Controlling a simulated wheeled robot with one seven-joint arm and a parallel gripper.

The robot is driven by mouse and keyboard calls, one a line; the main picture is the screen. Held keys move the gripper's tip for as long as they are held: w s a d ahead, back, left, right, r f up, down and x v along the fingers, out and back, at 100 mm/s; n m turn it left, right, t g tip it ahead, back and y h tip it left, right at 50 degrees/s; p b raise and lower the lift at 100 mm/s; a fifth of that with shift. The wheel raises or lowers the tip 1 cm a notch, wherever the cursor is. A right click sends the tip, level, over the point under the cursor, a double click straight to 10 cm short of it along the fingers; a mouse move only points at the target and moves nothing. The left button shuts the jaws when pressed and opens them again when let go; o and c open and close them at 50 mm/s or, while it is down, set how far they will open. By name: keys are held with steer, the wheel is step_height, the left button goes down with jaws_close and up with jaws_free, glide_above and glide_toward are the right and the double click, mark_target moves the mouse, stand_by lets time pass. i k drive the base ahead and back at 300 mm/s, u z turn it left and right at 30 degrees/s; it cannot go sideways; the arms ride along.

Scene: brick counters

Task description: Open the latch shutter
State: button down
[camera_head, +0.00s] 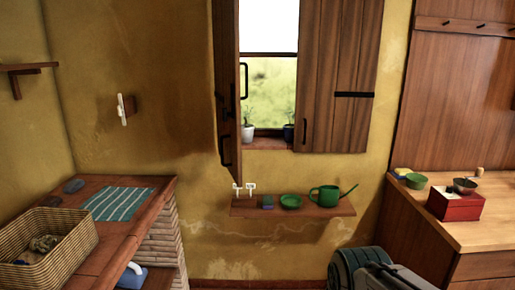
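A wooden shutter hangs at the window in the head view. Its left leaf (226,60) stands swung out into the room, seen nearly edge-on, with black metal fittings. A bright gap with the window (268,85) shows between the leaves. Which fitting is the latch, I cannot tell. My gripper is not in view; only a grey and dark green part of my own body shows at the bottom right.
Below the window, a narrow shelf (325,211) holds a green watering can (325,196) and a green bowl (291,201). A brick counter with a wicker basket (45,246) stands left. A wooden counter with a red box (456,205) stands right. Wall before the shelf is clear.

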mark_target(225, 14)
steer(key=z, duration=0.35)
steer(key=i, duration=1.8)
steer(key=u, duration=0.9)
